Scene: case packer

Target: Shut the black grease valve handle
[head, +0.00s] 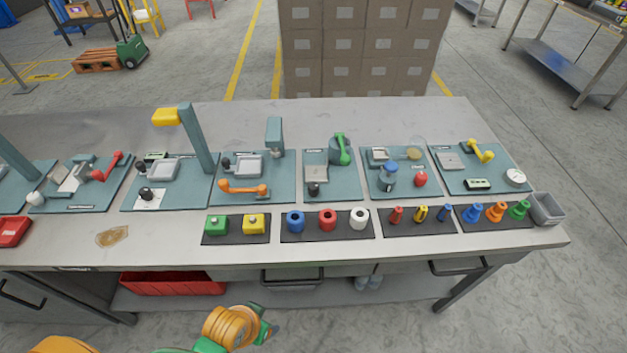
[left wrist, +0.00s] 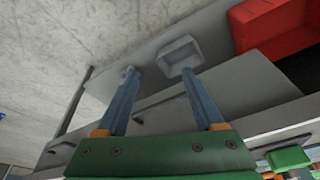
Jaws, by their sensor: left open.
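Several small black knobs or handles show on the teal station plates in the head view. One is a black knob (head: 147,194) on a white card at left. Another is a black knob (head: 226,163) by a grey tray, and a third is a black knob (head: 314,188) on the middle plate. I cannot tell which is the grease valve handle; the labels are too small to read. My left gripper (left wrist: 158,75) is open in the left wrist view, with nothing between its fingers. In the head view only my left arm shows, low in front of the table. My right gripper is not in view.
The table (head: 340,115) carries coloured levers, including an orange handle (head: 245,188) and a green handle (head: 341,148). Blocks, rings and pegs stand along its front. A red bin (head: 172,284) sits on the shelf below; the red bin also shows in the left wrist view (left wrist: 275,22).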

